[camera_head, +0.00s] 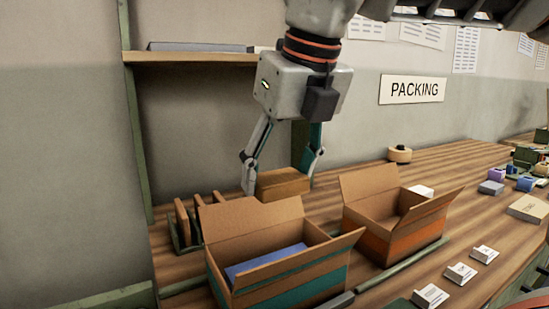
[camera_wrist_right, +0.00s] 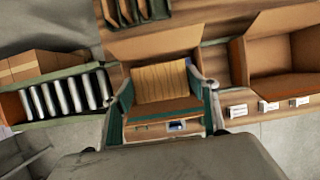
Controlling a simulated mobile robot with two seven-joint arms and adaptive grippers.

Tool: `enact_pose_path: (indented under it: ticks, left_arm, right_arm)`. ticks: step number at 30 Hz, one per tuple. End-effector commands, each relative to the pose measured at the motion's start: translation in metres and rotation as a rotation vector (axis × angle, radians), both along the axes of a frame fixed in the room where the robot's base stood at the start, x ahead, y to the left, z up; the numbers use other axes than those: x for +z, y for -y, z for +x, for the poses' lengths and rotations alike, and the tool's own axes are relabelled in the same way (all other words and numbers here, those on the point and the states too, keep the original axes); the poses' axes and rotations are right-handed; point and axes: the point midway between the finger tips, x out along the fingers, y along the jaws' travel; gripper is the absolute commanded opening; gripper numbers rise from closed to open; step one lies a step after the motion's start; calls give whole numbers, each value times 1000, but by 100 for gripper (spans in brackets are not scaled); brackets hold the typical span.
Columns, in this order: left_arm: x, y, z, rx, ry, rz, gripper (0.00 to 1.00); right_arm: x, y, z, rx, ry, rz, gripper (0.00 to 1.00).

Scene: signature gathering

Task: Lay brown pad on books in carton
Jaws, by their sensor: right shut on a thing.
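My right gripper (camera_head: 280,181) hangs from the top of the head view, shut on a brown pad (camera_head: 284,186). It holds the pad above the back of the carton with the teal band (camera_head: 283,288). The pad also shows between the fingers in the right wrist view (camera_wrist_right: 163,83). The carton's flaps stand open, and a blue book (camera_head: 265,262) shows inside it. The pad is apart from the book; the back flap hides part of the view between them. My left gripper is not in view.
An open carton with an orange band (camera_head: 400,240) stands to the right. A rack of brown pads (camera_head: 187,225) stands at the left. A tape roll (camera_head: 399,154) and white cards (camera_head: 430,295) lie on the wooden bench. A shelf (camera_head: 190,57) is behind.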

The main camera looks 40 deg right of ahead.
Motion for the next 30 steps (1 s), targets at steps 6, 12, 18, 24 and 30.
enact_pose_path:
  ticks: [6, 12, 18, 24, 30]
  left_arm:
    - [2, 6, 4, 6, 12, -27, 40]
    - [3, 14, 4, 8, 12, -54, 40]
    - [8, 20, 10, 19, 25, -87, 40]
    - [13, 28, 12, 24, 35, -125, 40]
    - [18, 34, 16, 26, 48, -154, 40]
  right_arm:
    - [-28, 0, 1, 3, -5, 0, 44]
    - [-49, 0, 1, 2, -6, 1, 44]
    - [-72, 0, 1, 2, -6, -1, 44]
    - [-93, 0, 2, 1, -6, 0, 44]
    - [-114, 0, 1, 1, -6, -1, 44]
